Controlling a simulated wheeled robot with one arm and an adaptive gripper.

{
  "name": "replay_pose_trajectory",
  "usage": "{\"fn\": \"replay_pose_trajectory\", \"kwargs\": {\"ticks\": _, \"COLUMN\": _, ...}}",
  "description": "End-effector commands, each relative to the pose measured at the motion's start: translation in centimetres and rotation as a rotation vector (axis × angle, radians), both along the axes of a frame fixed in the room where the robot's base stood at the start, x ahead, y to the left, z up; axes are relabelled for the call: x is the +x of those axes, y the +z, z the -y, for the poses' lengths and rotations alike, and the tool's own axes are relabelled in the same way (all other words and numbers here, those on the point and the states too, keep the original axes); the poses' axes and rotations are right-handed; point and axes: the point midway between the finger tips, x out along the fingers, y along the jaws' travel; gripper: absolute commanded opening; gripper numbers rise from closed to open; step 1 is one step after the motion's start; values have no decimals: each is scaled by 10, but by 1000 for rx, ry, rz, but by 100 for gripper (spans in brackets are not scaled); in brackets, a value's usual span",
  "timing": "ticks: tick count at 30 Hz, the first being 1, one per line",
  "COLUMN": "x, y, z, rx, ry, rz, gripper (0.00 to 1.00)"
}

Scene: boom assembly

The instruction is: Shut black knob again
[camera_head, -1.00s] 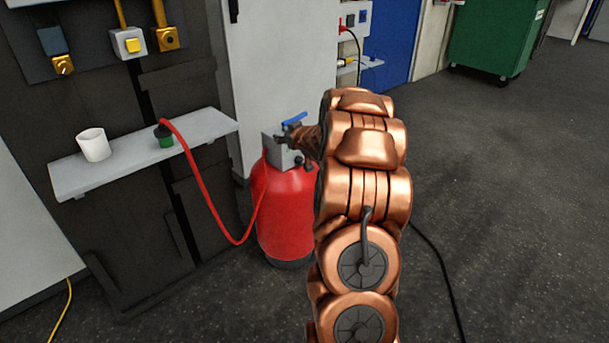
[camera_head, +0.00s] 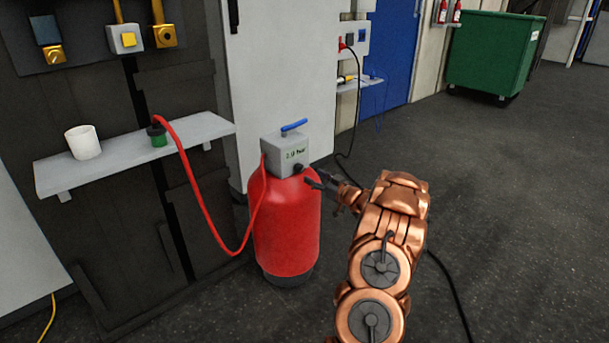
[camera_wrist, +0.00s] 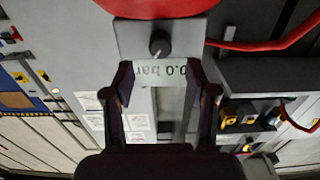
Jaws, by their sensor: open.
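The black knob (camera_head: 298,168) sits low on the front of the grey box (camera_head: 277,152) on top of the red tank (camera_head: 285,225). In the wrist view, which is upside down, the black knob (camera_wrist: 159,43) shows on the grey box above a readout of 0.0 bar. My gripper (camera_head: 317,180) is close to the box, to the right of the knob and slightly below it. In the wrist view my gripper (camera_wrist: 164,82) is open and empty, with the knob beyond its fingertips and not between them.
A blue lever (camera_head: 294,125) stands on top of the box. A red hose (camera_head: 205,195) hangs from the tank to a green-based fitting (camera_head: 158,138) on a shelf (camera_head: 115,158). A white cup (camera_head: 83,142) stands on that shelf. The floor to the right is clear.

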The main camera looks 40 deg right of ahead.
Motion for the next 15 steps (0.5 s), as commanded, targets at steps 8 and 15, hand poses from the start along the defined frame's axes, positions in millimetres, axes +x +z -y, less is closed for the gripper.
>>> {"fn": "replay_pose_trajectory", "kwargs": {"ticks": 8, "x": 41, "y": -3, "z": 0, "rx": -1, "ry": 0, "rz": -3, "gripper": 57}}
{"fn": "replay_pose_trajectory", "kwargs": {"ticks": 15, "x": 58, "y": -1, "z": 0, "rx": 2, "ry": 0, "rz": -2, "gripper": 57}}
